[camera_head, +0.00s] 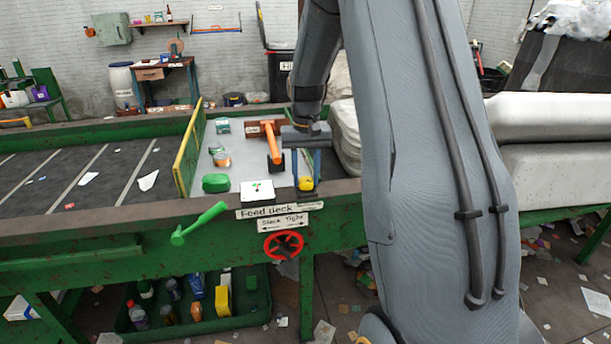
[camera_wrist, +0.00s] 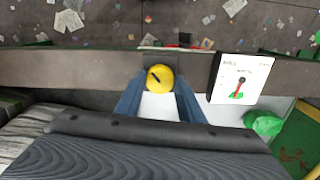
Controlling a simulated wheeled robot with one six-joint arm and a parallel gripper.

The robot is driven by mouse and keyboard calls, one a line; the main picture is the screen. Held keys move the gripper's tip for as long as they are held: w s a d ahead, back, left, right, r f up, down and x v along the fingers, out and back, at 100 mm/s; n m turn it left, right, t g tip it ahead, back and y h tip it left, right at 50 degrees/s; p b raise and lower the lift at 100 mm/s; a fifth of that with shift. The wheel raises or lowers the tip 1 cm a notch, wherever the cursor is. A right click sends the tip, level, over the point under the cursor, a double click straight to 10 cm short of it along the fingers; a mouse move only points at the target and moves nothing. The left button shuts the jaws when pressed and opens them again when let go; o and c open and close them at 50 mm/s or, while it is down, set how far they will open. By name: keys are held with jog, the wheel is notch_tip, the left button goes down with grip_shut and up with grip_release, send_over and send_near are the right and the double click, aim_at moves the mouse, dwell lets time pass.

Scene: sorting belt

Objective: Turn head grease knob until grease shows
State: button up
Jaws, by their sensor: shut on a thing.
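A round yellow knob (camera_wrist: 160,77) with a dark pointer mark sits at the edge of the deck, between the two blue fingers of my gripper (camera_wrist: 160,92). The fingers are shut on its sides. In the head view the knob (camera_head: 305,184) shows small below my gripper (camera_head: 306,170), at the right end of the feed deck. I cannot make out any grease around the knob.
An orange-handled tool (camera_head: 271,142) stands just left of my gripper. A green lever (camera_head: 200,222) and a red handwheel (camera_head: 284,245) are on the front of the deck. A green lump (camera_head: 215,183) and cans lie on the deck. A bin of bottles (camera_head: 250,320) is underneath.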

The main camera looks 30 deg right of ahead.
aim_at(306, 179)
jog(key=shift+w+r+m, duration=0.1)
jog(key=shift+m, duration=3.2)
jog(key=o, duration=1)
jog(key=shift+o, duration=0.2)
jog(key=shift+r+b, duration=0.9)
jog(key=shift+r, duration=3)
